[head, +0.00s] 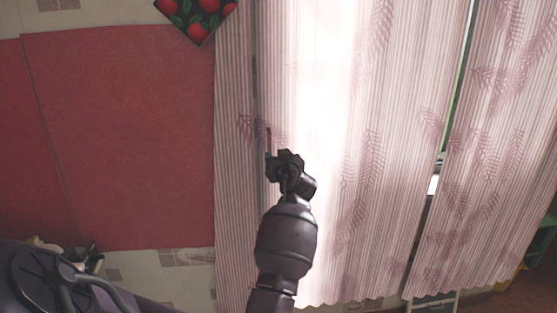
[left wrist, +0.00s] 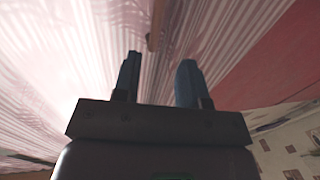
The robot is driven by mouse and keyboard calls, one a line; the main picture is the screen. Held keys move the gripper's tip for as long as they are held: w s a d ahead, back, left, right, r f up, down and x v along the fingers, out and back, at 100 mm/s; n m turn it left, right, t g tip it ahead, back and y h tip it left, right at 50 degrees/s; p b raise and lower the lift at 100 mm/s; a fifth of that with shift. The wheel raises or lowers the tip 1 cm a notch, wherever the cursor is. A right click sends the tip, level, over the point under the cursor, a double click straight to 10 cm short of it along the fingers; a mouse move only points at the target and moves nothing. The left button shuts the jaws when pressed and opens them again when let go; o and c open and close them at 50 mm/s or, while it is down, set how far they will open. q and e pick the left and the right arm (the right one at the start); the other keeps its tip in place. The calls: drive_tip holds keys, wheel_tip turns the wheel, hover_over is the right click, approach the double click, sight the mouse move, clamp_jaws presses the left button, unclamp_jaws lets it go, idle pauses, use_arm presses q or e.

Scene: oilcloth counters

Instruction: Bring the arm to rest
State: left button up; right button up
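My left gripper (head: 270,148) is raised in front of the pale striped curtain (head: 345,190) in the head view, with its arm coming up from the bottom middle. In the left wrist view its two blue-grey fingers (left wrist: 157,78) stand apart with an empty gap between them, so it is open and holds nothing. The curtain is behind the fingers there, and I cannot tell how far away it is. My right gripper is in neither view.
Red panels (head: 120,140) cover the wall left of the curtain. A dark cloth with red fruit (head: 195,18) hangs at the top. Small items (head: 90,258) show at the lower left, partly hidden. A second curtain (head: 495,170) hangs on the right, past a narrow gap.

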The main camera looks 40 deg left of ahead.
use_arm(q)
drive_tip(key=shift+s+d, duration=0.15)
drive_tip(key=shift+d, duration=0.05)
idle(0.6)
drive_tip(key=w+d+r+m+t+h, duration=0.3)
drive_tip(key=d+m+t+h, duration=0.1)
drive_tip(key=d+m+t, duration=0.25)
drive_tip(key=s+d+f+m+t+h, duration=0.1)
drive_tip(key=s+d+f+m+h, duration=0.15)
drive_tip(key=d+f, duration=0.3)
drive_tip(key=s+d+f+m+t+h, duration=0.1)
drive_tip(key=s+d+f+m+h, duration=0.1)
drive_tip(key=d+f+m+h, duration=0.25)
drive_tip(key=s+d+f+g+h, duration=0.1)
drive_tip(key=s+d+f+g, duration=0.1)
drive_tip(key=s+f, duration=0.7)
drive_tip(key=s+d+f+g+h, duration=0.2)
drive_tip(key=s+d+f, duration=0.1)
drive_tip(key=s+f, duration=0.7)
drive_tip(key=s+d+f+g+h, duration=0.1)
drive_tip(key=s+d+f+g, duration=0.1)
drive_tip(key=s+f, duration=0.7)
drive_tip(key=shift+s+d+f, duration=0.35)
drive_tip(key=shift+s+d, duration=0.5)
drive_tip(key=shift+n, duration=0.25)
